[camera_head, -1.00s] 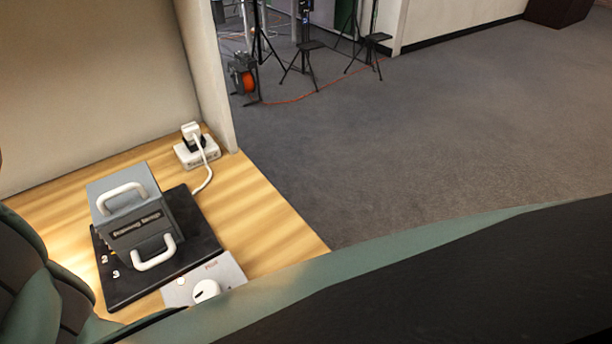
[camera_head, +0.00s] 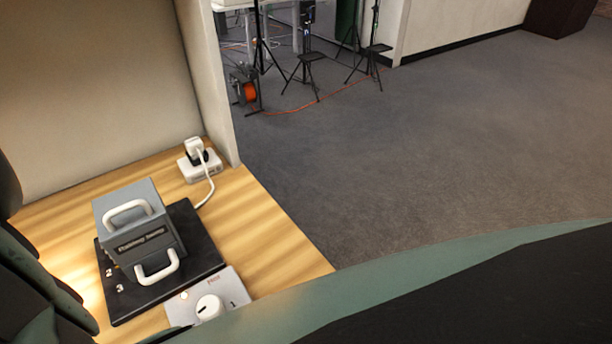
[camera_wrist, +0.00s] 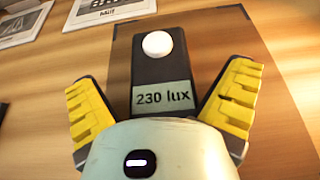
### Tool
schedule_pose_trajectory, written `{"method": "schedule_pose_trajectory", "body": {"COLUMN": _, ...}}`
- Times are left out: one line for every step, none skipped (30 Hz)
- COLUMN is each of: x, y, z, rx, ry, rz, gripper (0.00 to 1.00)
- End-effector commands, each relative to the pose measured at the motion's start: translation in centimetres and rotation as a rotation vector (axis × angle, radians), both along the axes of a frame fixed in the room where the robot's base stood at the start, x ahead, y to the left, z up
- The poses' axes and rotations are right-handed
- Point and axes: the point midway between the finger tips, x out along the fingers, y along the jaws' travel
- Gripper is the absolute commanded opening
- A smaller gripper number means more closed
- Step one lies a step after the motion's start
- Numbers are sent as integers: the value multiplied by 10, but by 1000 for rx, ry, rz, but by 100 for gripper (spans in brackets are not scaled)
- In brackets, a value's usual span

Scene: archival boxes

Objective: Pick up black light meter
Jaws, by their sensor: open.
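The black light meter (camera_wrist: 160,72) shows in the wrist view, with a white round dome at its far end and a pale display reading "230 lux". It lies on a brown rectangular patch on the wooden surface. My gripper (camera_wrist: 163,98) is open, with one yellow-padded finger on each side of the meter's near end. Gaps show between the fingers and the meter, and nothing is held. The meter's nearest end is hidden by the gripper body. I do not see the meter or the gripper's fingers in the head view.
In the head view a grey box with white handles (camera_head: 138,232) sits on a black base (camera_head: 197,246) on the wooden table (camera_head: 265,236). A white dial unit (camera_head: 232,288) and a plug adapter (camera_head: 200,167) are nearby. Printed cards (camera_wrist: 105,10) lie upper left in the wrist view.

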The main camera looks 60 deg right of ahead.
Motion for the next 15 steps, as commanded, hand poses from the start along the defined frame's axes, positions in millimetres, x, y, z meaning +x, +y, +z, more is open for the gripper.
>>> {"method": "schedule_pose_trajectory", "body": {"x": 1, "y": -2, "z": 0, "rx": 0, "ry": 0, "rz": -4, "gripper": 100}}
{"method": "schedule_pose_trajectory", "body": {"x": 1, "y": -1, "z": 0, "rx": 0, "ry": 1, "rz": -4, "gripper": 100}}
{"method": "schedule_pose_trajectory", "body": {"x": 0, "y": -1, "z": 0, "rx": 0, "ry": 0, "rz": -4, "gripper": 100}}
{"method": "schedule_pose_trajectory", "body": {"x": 0, "y": -1, "z": 0, "rx": 0, "ry": 0, "rz": -3, "gripper": 100}}
{"method": "schedule_pose_trajectory", "body": {"x": 0, "y": -1, "z": 0, "rx": 0, "ry": 0, "rz": -3, "gripper": 99}}
{"method": "schedule_pose_trajectory", "body": {"x": 0, "y": -1, "z": 0, "rx": 0, "ry": 0, "rz": -3, "gripper": 95}}
{"method": "schedule_pose_trajectory", "body": {"x": 0, "y": -1, "z": 0, "rx": 0, "ry": 0, "rz": -3, "gripper": 92}}
{"method": "schedule_pose_trajectory", "body": {"x": 0, "y": -1, "z": 0, "rx": 0, "ry": 0, "rz": -3, "gripper": 88}}
{"method": "schedule_pose_trajectory", "body": {"x": 0, "y": -1, "z": 0, "rx": 0, "ry": 0, "rz": -3, "gripper": 84}}
{"method": "schedule_pose_trajectory", "body": {"x": 0, "y": -1, "z": 0, "rx": 0, "ry": 0, "rz": -3, "gripper": 81}}
{"method": "schedule_pose_trajectory", "body": {"x": 0, "y": -1, "z": 0, "rx": -1, "ry": 0, "rz": -3, "gripper": 78}}
{"method": "schedule_pose_trajectory", "body": {"x": 0, "y": -1, "z": 0, "rx": -1, "ry": 0, "rz": -2, "gripper": 74}}
{"method": "schedule_pose_trajectory", "body": {"x": 0, "y": -1, "z": 0, "rx": -1, "ry": 0, "rz": -2, "gripper": 71}}
{"method": "schedule_pose_trajectory", "body": {"x": 0, "y": -1, "z": 0, "rx": -1, "ry": 0, "rz": -2, "gripper": 68}}
{"method": "schedule_pose_trajectory", "body": {"x": 0, "y": -1, "z": 0, "rx": -1, "ry": 0, "rz": -2, "gripper": 64}}
